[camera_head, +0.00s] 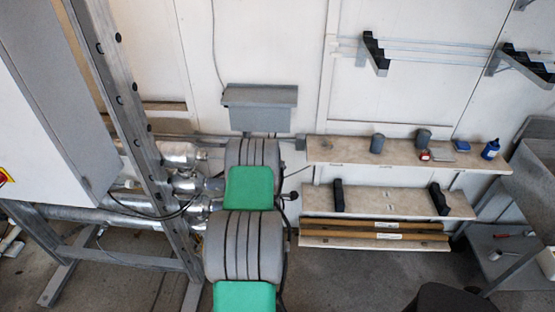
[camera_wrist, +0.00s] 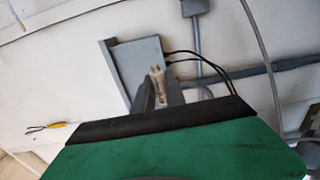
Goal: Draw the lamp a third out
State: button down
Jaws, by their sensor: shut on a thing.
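In the wrist view, my gripper (camera_wrist: 158,92) is shut on a small pale, tan-coloured end piece, likely the end of the lamp (camera_wrist: 156,77), which sticks up between the two grey fingers. The rest of the lamp is hidden, so how far out it is cannot be told. In the head view, silver pipework (camera_head: 115,215), probably the reactor, runs across the left. Its right end, the lamp and my gripper are hidden there behind large grey and green bodies.
A grey wall box (camera_head: 260,105) hangs above the pipework. A steel frame (camera_head: 140,130) and a pale cabinet (camera_head: 40,95) stand at left. Shelves at right carry small items, including a blue bottle (camera_head: 490,149). Black cables (camera_wrist: 205,62) run close to my fingers.

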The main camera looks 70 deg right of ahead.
jog(key=shift+s+d+r+p, duration=0.2)
jog(key=shift+s+p, duration=0.2)
jog(key=shift+p, duration=0.5)
jog(key=shift+s+d+r+p, duration=0.15)
jog(key=shift+s+p, duration=0.25)
jog(key=shift+p, duration=0.5)
jog(key=shift+s+f+b, duration=0.2)
jog(key=shift+f+b, duration=0.3)
jog(key=shift+b, duration=0.45)
jog(key=b, duration=0.1)
jog(key=s+b, duration=0.1)
jog(key=shift+s+d+r+b, duration=0.1)
jog(key=shift+d+r+b, duration=0.1)
jog(key=shift+r+b, duration=0.15)
jog(key=shift+f, duration=0.1)
jog(key=shift+s+d+b, duration=0.1)
jog(key=shift+s+b, duration=0.2)
jog(key=shift+b, duration=0.9)
